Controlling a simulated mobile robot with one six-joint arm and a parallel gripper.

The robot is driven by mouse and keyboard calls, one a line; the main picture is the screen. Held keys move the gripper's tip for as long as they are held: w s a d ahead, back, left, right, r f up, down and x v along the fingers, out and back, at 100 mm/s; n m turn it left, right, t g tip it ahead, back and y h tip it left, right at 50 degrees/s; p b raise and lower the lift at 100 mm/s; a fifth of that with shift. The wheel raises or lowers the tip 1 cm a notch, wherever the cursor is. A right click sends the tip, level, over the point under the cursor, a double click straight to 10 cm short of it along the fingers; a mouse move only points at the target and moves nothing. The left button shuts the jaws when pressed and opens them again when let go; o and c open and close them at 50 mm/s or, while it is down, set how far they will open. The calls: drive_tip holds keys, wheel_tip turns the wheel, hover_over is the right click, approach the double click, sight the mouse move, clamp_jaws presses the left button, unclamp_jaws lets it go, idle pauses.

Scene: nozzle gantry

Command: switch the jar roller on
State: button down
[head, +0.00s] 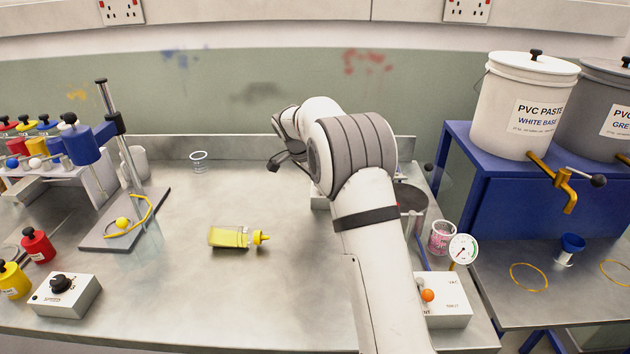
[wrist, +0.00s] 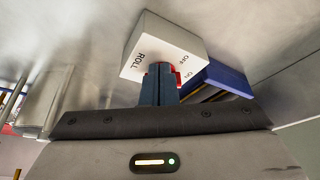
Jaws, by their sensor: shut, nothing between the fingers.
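Which way the switch is set cannot be made out. A blue block (wrist: 222,78), perhaps part of the jar roller, is just right of the box. In the head view my arm hides most of this area.
In the head view, a yellow bottle (head: 230,237) lies on the bench left of my arm. A clear cup (head: 199,160) stands behind it. A vacuum control box (head: 445,310) with a gauge (head: 462,248) is right of my arm.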

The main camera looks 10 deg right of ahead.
drive_tip(key=a, duration=0.2)
drive_tip(key=s+a, duration=0.1)
drive_tip(key=a, duration=0.1)
drive_tip(key=shift+r, duration=0.4)
drive_tip(key=v, duration=0.9)
drive_tip(key=shift+d+r, duration=0.1)
drive_tip(key=shift+r, duration=0.05)
